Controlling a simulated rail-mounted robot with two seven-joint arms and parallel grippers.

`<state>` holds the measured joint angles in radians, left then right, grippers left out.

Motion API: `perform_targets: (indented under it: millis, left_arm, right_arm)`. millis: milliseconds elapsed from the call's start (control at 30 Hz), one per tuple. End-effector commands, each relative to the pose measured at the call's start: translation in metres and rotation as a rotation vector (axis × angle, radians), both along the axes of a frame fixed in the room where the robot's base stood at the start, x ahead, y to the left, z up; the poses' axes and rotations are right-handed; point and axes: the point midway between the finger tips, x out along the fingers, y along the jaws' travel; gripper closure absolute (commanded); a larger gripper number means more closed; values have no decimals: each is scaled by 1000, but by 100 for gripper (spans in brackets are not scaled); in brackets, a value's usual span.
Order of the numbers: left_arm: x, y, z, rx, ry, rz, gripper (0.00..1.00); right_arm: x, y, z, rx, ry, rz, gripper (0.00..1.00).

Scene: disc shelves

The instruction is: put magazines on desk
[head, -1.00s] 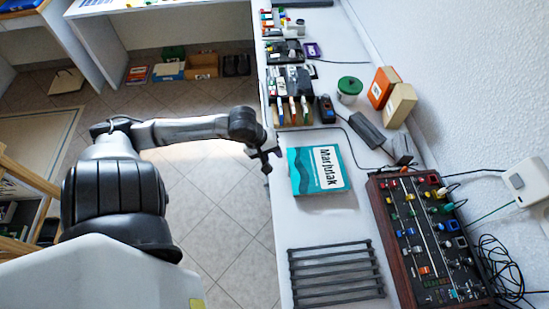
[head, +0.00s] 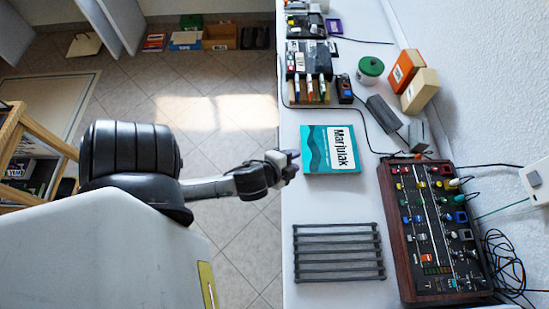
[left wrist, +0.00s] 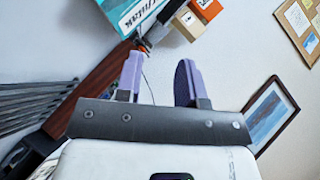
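A teal and white magazine (head: 330,150) marked "Marjulak" lies flat on the white desk (head: 335,205). It also shows at the top of the left wrist view (left wrist: 132,12), beyond the fingers. My left gripper (head: 294,155) is at the desk's left edge, close beside the magazine's left side; I cannot tell whether they touch. In the left wrist view its two purple-padded fingers (left wrist: 159,80) stand apart with nothing between them, so it is open and empty. My right gripper is in neither view.
A dark slatted rack (head: 338,252) and a wood-sided control panel (head: 437,230) are on the near desk. A green-lidded jar (head: 370,72), orange box (head: 405,67) and pen holder (head: 308,92) stand farther back. Open floor (head: 220,130) lies left of the desk.

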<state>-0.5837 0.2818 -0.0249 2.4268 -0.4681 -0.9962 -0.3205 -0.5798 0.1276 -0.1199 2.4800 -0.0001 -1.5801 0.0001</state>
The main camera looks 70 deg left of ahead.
Motion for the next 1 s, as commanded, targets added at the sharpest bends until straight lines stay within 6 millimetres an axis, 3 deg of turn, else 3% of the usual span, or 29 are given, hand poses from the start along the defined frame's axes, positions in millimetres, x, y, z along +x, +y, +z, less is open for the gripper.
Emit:
perform_targets:
  millis: [100,200,400,1000]
  left_arm:
    - [-30,-37,-34,-330,178,151,64]
    - [-52,-67,-50,-522,318,239,64]
    - [-80,-104,-60,-713,493,325,64]
    - [-86,-111,-61,-745,533,341,64]
  right_arm:
    - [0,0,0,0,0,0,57]
    - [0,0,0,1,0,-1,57]
    - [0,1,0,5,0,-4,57]
    - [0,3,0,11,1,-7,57]
